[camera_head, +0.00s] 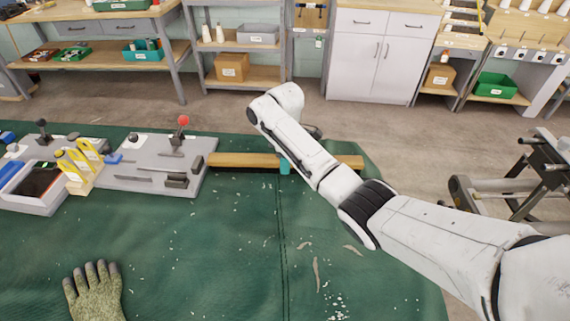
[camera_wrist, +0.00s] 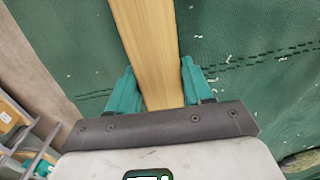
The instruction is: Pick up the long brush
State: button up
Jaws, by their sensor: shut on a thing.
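The long brush (camera_head: 240,160) is a long, straight, pale wooden bar near the far edge of the green-covered table. It runs left to right, and my arm hides part of its middle. My gripper (camera_head: 285,166) has teal fingers and is shut on the brush near the middle of the part I see. In the wrist view, the wooden brush (camera_wrist: 150,45) passes between the two teal fingers of my gripper (camera_wrist: 157,80). No bristles are clear in either view. I cannot tell whether the brush touches the cloth.
A grey tool tray (camera_head: 150,180) with a red-knobbed lever stands close to the brush's left end. Yellow-handled tools (camera_head: 82,165) sit farther left. A camouflage glove (camera_head: 95,292) lies at the front left. The green cloth (camera_head: 220,250) is mostly clear, with scattered scraps.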

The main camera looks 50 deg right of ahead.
jog(key=shift+c, duration=1.1)
jog(key=shift+r, duration=0.15)
jog(key=shift+r, duration=0.5)
jog(key=w+a+r+p, duration=0.1)
jog(key=a+r+p, duration=0.5)
jog(key=a+r, duration=0.5)
jog(key=shift+a+r, duration=0.4)
jog(key=shift+a, duration=1.1)
